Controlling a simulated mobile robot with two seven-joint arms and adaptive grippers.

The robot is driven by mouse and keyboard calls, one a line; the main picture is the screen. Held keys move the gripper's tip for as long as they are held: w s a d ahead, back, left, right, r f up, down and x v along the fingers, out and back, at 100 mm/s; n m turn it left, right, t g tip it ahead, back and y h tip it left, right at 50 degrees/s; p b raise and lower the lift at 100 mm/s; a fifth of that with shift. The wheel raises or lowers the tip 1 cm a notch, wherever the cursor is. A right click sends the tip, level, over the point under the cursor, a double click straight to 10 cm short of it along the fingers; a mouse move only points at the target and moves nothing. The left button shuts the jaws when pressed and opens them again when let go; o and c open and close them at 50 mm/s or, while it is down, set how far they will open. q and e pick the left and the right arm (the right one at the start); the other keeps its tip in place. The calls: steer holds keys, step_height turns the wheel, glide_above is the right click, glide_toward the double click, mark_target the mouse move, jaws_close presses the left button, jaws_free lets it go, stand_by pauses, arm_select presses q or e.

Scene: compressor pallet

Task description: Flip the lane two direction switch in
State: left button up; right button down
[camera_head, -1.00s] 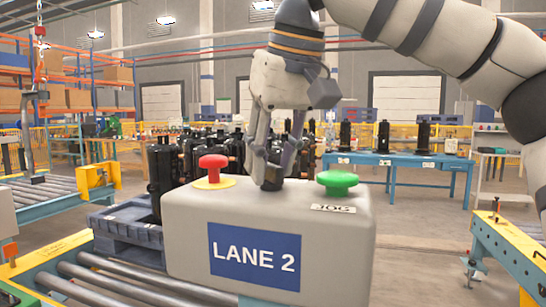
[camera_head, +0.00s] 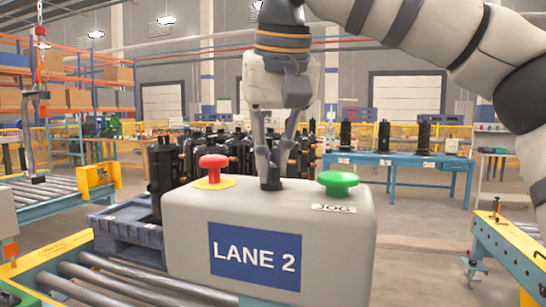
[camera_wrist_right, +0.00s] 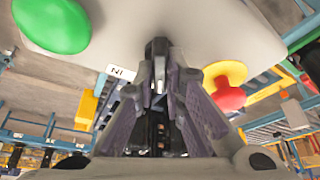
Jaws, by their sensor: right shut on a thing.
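The grey lane two control box (camera_head: 190,225) stands close in front of me, with a blue LANE 2 plate on its face. The dark direction switch (camera_head: 271,183) is on its top, between the red button (camera_head: 213,168) and the green button (camera_head: 338,180). My right gripper (camera_head: 268,172) comes down from above, and its fingertips are closed around the switch. In the right wrist view the gripper (camera_wrist_right: 156,75) meets the dark switch lever (camera_wrist_right: 157,50), beside a white IN label (camera_wrist_right: 121,72). The fingers hide much of the switch. My left gripper is not in view.
The red and green buttons stand close on either side of the fingers. Roller conveyors (camera_head: 95,285) run below left. A blue pallet (camera_head: 125,235) with black compressors (camera_head: 163,165) is behind the box. A blue table (camera_head: 400,160) stands farther back.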

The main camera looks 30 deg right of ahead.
steer(key=m+h, duration=0.1)
steer(key=m, duration=0.2)
steer(key=shift+a+m+g, duration=0.1)
steer(key=shift+m+g, duration=0.3)
steer(key=m+g+h, duration=0.1)
steer(key=m, duration=0.2)
steer(key=shift+w+m, duration=0.15)
steer(key=shift+m, duration=0.15)
steer(key=m, duration=0.2)
steer(key=m+g, duration=0.1)
steer(key=m, duration=0.1)
steer(key=shift+a+g+h, duration=0.1)
steer(key=shift+g+h, duration=0.2)
steer(key=shift+h, duration=0.1)
steer(key=shift+w+m+g, duration=0.15)
steer(key=shift+m+g, duration=0.45)
steer(key=shift+m, duration=1.1)
steer(key=c, duration=1.7)
jaws_free()
steer(key=shift+o, duration=0.2)
